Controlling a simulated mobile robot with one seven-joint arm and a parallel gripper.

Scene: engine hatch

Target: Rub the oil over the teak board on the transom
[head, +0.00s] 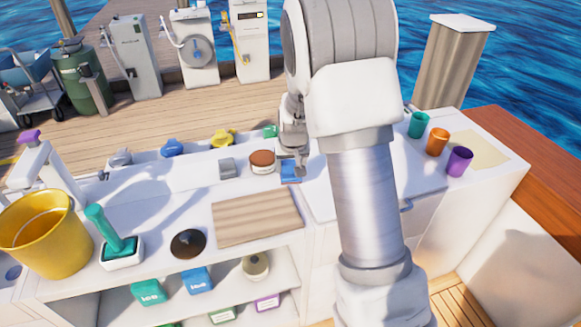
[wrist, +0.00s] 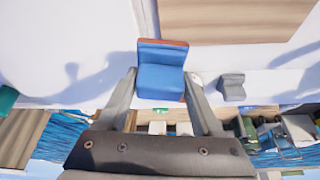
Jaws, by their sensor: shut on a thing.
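The teak board (head: 258,218) lies flat on the white counter, left of my arm; part of it shows at the top of the wrist view (wrist: 235,20). My gripper (head: 299,168) is right of and behind the board, partly hidden by my arm. It is shut on a blue block (head: 290,171), which sits between the two fingers in the wrist view (wrist: 160,78). The block has a reddish-brown edge. It is apart from the board; whether it touches the counter is unclear. A round tin (head: 262,161) with a brown top stands just left of the block.
A grey block (head: 227,168) sits behind the board. A dark disc (head: 188,243), a green-handled brush (head: 113,232) and a yellow bucket (head: 47,235) stand to the left. Green, orange (head: 437,142) and purple cups stand on the right. The board's top is clear.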

